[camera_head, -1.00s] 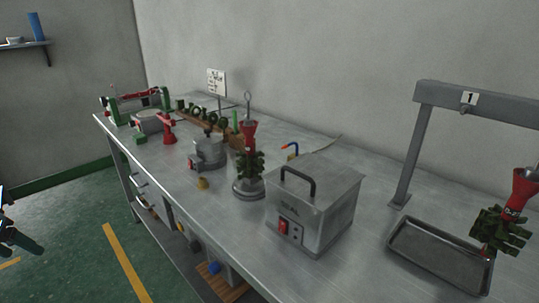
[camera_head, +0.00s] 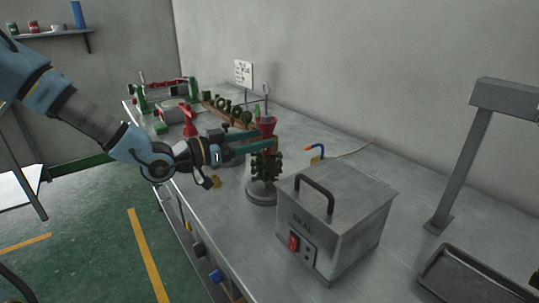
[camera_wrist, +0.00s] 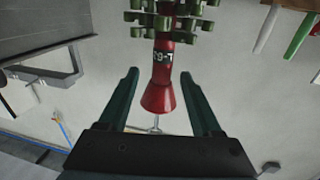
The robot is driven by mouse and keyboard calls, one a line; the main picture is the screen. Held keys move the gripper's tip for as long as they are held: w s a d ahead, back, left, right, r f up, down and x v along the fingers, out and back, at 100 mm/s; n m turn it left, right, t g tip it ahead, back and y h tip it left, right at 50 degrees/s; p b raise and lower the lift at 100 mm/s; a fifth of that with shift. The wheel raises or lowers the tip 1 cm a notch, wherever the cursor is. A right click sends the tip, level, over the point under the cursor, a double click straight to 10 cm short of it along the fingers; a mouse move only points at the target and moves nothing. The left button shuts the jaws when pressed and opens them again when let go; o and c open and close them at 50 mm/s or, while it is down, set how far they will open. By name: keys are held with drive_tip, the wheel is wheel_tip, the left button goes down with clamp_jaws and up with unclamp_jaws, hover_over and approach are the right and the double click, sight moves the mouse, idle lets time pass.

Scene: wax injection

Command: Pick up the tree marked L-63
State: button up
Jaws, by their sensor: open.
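The wax tree (camera_head: 266,168) stands on a round grey base on the bench, with dark green pieces below and a red cup at the top. In the wrist view the tree (camera_wrist: 164,60) appears upside down, and its black label reads L-63 when turned over. My gripper (camera_head: 268,143) is at the tree's upper part, just below the red cup. In the wrist view my gripper (camera_wrist: 160,78) is open, with one dark green finger on each side of the red part. A gap shows on both sides. The fingers partly hide the tree in the head view.
A grey metal box (camera_head: 338,215) with a handle and red switch stands close to the right of the tree. A grey stand (camera_head: 470,150) and a tray (camera_head: 480,278) are further right. Green pieces on a rack (camera_head: 232,112), a sign (camera_head: 243,74) and red-green machines are behind.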

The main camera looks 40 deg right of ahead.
sight(278, 154)
drive_tip(key=p+x, duration=0.2)
drive_tip(key=x, duration=0.3)
drive_tip(key=shift+d+r, duration=0.2)
drive_tip(key=shift+d, duration=0.05)
drive_tip(key=shift+d+f, duration=0.1)
drive_tip(key=shift+d, duration=0.1)
drive_tip(key=shift+c, duration=0.3)
clamp_jaws()
idle(0.8)
